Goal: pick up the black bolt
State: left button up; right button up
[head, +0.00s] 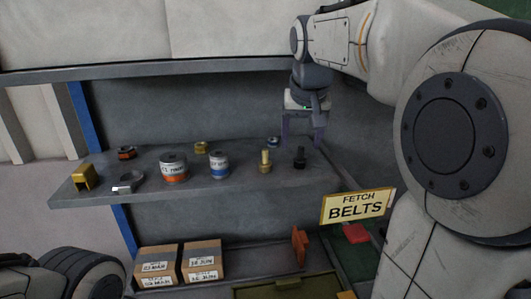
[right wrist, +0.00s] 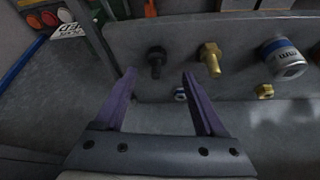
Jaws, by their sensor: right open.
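The black bolt (head: 300,158) stands upright on the grey shelf near its right end, with a brass bolt (head: 265,161) to its left. In the right wrist view the black bolt (right wrist: 156,61) shows beyond the fingertips, roughly between their lines, and apart from both. My right gripper (head: 302,142) is open and empty, above and behind the bolt; its purple fingers (right wrist: 158,75) are spread in the right wrist view. My left gripper is not visible; only part of a dark arm link of mine shows at the lower left.
The shelf (head: 222,186) also holds a blue-ringed nut (head: 273,142), a blue-banded can (head: 219,164), an orange-banded can (head: 173,167), a silver clamp (head: 128,182) and a yellow bracket (head: 84,178). A "FETCH BELTS" sign (head: 357,205) stands below right. Cardboard boxes (head: 157,267) sit lower left.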

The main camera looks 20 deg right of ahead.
aim_at(301, 154)
jog(key=p+x, duration=0.1)
jog(key=x, duration=0.2)
jog(key=p+x, duration=0.1)
jog(key=x, duration=0.1)
jog(key=shift+d+f, duration=0.3)
jog(key=shift+f, duration=0.1)
grip_shut()
